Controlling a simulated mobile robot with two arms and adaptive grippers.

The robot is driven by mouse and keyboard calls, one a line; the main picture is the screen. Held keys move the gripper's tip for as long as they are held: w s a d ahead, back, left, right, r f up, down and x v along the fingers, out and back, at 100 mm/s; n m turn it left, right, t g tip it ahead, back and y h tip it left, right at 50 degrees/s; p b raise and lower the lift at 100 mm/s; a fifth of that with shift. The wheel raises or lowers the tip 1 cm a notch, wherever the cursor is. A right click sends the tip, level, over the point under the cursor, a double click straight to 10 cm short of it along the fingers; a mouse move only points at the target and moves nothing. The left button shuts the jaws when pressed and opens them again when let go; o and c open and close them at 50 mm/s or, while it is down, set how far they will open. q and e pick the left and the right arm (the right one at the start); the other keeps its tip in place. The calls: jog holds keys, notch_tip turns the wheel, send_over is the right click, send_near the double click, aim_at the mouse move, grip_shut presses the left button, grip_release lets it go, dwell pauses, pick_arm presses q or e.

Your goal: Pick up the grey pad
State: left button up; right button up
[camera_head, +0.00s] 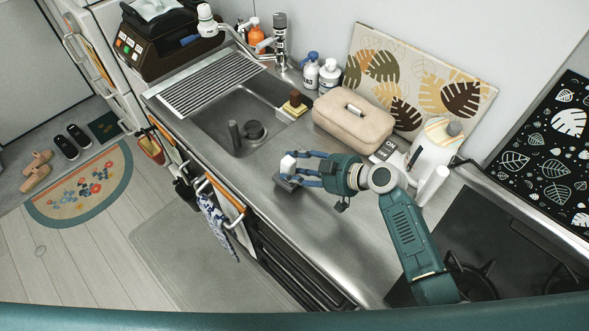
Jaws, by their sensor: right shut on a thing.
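The grey pad (284,182) shows as a dark, flat piece at the middle of the steel counter, below my right fingertips. A white block (288,162) stands above it and looks like its grip. My right gripper (291,165), with blue fingers, comes from the right and is shut around the white block. The fingers hide part of the pad. I cannot tell whether the pad touches the counter. My left gripper is not in view.
A sink (218,118) with a drying rack lies behind left. A beige case (352,121), a leaf-patterned board (421,80) and a white jug (432,150) stand behind right. A black hob (500,225) is at right. The counter (262,210) in front is clear.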

aim_at(296, 175)
notch_tip(296, 175, up, 20)
jog(key=b, duration=0.3)
jog(key=shift+f, duration=0.2)
jog(key=o, duration=1)
jog(key=shift+c, duration=0.2)
jog(key=c, duration=0.7)
jog(key=shift+f, duration=0.1)
jog(key=shift+c, duration=0.2)
